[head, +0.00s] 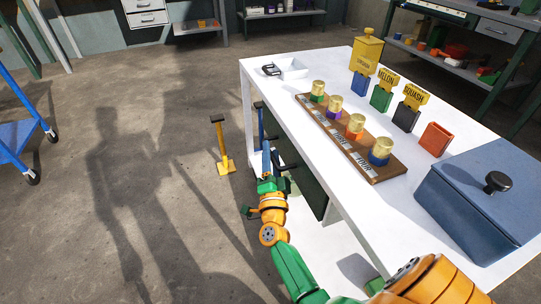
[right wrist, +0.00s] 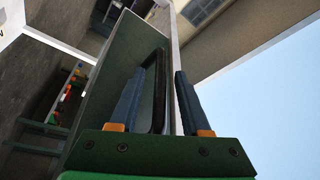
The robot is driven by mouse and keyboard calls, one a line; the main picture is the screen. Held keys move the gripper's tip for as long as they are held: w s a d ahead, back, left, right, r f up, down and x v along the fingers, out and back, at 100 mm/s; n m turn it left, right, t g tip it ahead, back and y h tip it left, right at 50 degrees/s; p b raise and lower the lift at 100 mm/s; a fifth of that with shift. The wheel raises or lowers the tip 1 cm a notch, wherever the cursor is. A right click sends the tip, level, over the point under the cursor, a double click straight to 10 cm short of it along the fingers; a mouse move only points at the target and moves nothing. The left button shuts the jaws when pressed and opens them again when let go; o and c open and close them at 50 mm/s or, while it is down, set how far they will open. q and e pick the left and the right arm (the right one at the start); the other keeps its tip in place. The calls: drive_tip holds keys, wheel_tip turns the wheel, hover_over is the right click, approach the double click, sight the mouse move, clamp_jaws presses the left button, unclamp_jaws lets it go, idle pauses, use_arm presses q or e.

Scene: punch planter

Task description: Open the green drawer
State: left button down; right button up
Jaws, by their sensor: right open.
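My right gripper (head: 267,150) is beside the drawer front. In the right wrist view its blue fingers (right wrist: 160,75) are open, one on each side of the handle, with a gap visible around it. My left gripper is not in view.
A yellow stand (head: 222,150) is on the floor left of my gripper. The floor further left is mostly clear.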

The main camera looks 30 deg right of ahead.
clamp_jaws()
idle(1.4)
